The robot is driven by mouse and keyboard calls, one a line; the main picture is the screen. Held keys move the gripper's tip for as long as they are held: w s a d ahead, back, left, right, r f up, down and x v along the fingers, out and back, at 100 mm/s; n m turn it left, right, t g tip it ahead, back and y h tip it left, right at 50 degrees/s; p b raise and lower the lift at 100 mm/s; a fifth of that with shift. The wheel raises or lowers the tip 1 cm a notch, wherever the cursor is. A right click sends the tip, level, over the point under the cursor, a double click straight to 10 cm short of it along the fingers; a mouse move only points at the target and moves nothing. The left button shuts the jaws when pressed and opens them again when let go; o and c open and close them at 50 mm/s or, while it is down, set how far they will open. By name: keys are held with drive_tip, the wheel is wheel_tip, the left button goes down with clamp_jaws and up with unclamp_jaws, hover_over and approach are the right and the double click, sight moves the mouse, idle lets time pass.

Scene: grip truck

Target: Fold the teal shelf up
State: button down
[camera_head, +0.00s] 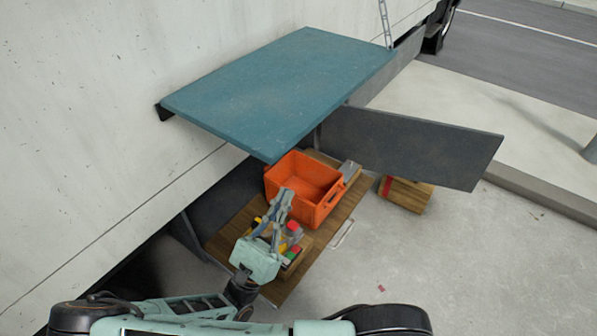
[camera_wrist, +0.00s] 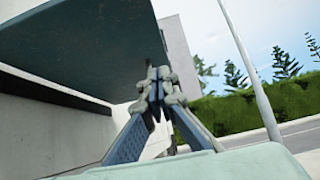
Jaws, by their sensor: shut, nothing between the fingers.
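The teal shelf (camera_head: 285,85) sticks out flat from the white truck wall in the head view. My gripper (camera_head: 285,192) is below and in front of the shelf's near corner, pointing up, apart from it as far as I can tell. In the wrist view the shelf's underside (camera_wrist: 85,45) fills the upper left, and my gripper (camera_wrist: 155,75) shows in front of its right part with its fingers together. The fingers are shut and hold nothing.
An orange crate (camera_head: 330,208) and small boxes sit on a wooden board (camera_head: 222,243) below the shelf. An open grey flap (camera_head: 420,145) juts out to the right. A cardboard box (camera_head: 408,195) lies on the pavement. The pavement (camera_head: 480,270) at lower right is mostly clear.

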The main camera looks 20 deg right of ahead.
drive_tip(key=w+d+r+p, duration=0.1)
drive_tip(key=w+d+r, duration=0.1)
drive_tip(key=r, duration=0.3)
drive_tip(key=w+d+r+p, duration=0.1)
drive_tip(key=d+r+p, duration=0.1)
drive_tip(key=r, duration=0.3)
drive_tip(key=shift+w+d+r, duration=0.25)
drive_tip(key=shift+w+d, duration=0.15)
drive_tip(key=shift+d, duration=0.15)
drive_tip(key=shift+w+r, duration=0.1)
drive_tip(key=shift+r, duration=0.05)
